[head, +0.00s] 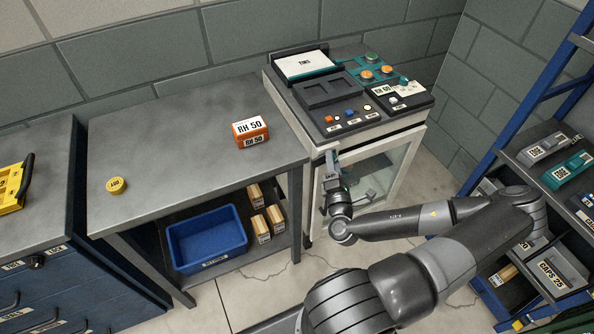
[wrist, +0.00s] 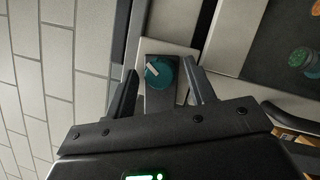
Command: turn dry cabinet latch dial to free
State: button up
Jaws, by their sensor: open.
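The latch dial (wrist: 159,72) is a round teal knob with a white pointer mark, seen in the wrist view on a pale plate. The pointer is turned toward the upper left. The dry cabinet (head: 375,185) is pale with a glass door, under a control top in the head view. My gripper (wrist: 162,92) is open, with one finger on each side of the dial and a gap to both. In the head view my gripper (head: 333,172) is at the cabinet's left front edge, and it hides the dial there.
A grey workbench (head: 180,130) stands left of the cabinet, with an orange RH 50 box (head: 250,131) and a yellow puck (head: 116,185) on it. A blue bin (head: 207,240) is on its lower shelf. A blue rack (head: 520,110) stands at the right.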

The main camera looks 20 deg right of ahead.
jog(key=s+f+n+t+y, duration=0.4)
jog(key=s+n+y, duration=0.45)
jog(key=n, duration=0.85)
jog(key=s+a+r+n+g+y, duration=0.1)
jog(key=a+r+n+g+y, duration=0.3)
jog(key=a+n+g+y, duration=0.45)
jog(key=s+a+r+n+g+y, duration=0.1)
jog(key=a+r+n+g+y, duration=0.3)
jog(key=n+g, duration=0.8)
jog(key=s+a+r+n+h, duration=0.1)
jog(key=a+r+n+h, duration=0.2)
jog(key=r+n+h, duration=0.3)
jog(key=s+a+r+n+h, duration=0.2)
jog(key=a+r+n+h, duration=0.2)
jog(key=r, duration=0.7)
jog(key=shift+r+n+g+h, duration=0.15)
jog(key=shift+n+g+h, duration=0.3)
jog(key=shift+n+h, duration=0.8)
